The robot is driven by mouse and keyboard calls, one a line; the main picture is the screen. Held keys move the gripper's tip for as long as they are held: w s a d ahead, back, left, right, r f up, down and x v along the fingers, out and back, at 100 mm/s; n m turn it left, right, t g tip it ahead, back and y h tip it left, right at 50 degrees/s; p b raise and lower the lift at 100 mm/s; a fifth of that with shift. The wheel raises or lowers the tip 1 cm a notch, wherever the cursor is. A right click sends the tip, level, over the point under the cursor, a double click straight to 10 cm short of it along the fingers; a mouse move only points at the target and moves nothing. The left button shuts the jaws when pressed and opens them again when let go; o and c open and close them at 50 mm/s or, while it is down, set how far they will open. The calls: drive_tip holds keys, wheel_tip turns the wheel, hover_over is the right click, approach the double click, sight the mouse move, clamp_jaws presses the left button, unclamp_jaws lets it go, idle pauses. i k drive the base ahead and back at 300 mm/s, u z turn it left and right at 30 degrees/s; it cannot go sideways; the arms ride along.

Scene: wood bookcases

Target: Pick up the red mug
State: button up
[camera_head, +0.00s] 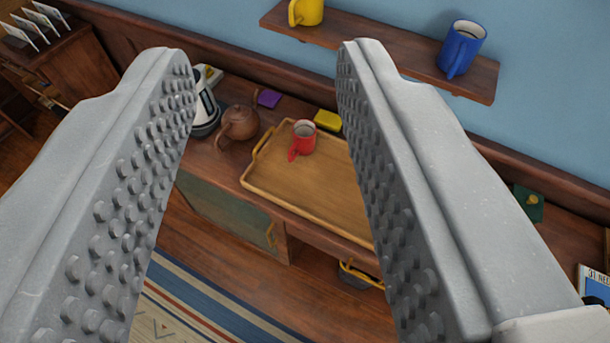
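The red mug (304,137) stands upright on a wooden tray (322,212), near the tray's back left corner. Its handle points down and to the left in the picture. The tray sits on a low wooden cabinet (300,230). My gripper (262,55) is open, with its two grey studded fingers wide apart and nothing between them. The mug shows in the gap between the fingers, beyond and apart from them. The right finger hides part of the tray's right side.
A brown teapot (238,124) and a kettle (204,108) stand left of the tray. Purple (269,98) and yellow (327,120) items lie behind it. A wall shelf (400,55) above holds a yellow mug (307,12) and a blue mug (462,49). A striped rug (205,305) lies on the floor.

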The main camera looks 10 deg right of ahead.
sight(304, 131)
drive_tip(key=z, duration=0.35)
drive_tip(key=i, duration=0.55)
drive_tip(key=u, duration=0.3)
drive_tip(key=k, duration=1.1)
drive_tip(key=u, duration=0.8)
drive_tip(key=i, duration=1.45)
drive_tip(key=z, duration=0.15)
